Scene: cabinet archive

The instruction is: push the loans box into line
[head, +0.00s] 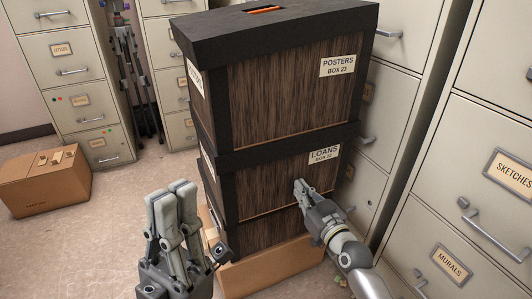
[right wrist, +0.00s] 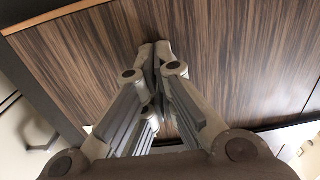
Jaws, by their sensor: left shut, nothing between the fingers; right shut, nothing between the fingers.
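The loans box (head: 252,195) is a dark box with wood-grain sides, labelled LOANS, in the middle of a stack in the head view. The posters box (head: 290,105) stands on it, and another wood-grain box (head: 275,233) is under it. My right gripper (head: 299,186) is shut, its fingertips at the front face of the loans box near the label. In the right wrist view the shut fingertips (right wrist: 160,50) meet a wood-grain panel (right wrist: 215,50); whether they touch cannot be told for sure. My left gripper (head: 180,192) is shut and empty, left of the stack.
A cardboard base (head: 270,272) lies under the stack. Filing cabinets stand close on the right (head: 505,120) and behind on the left (head: 62,75). A cardboard carton (head: 45,185) sits on the floor at left. The floor (head: 90,240) between carton and stack is clear.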

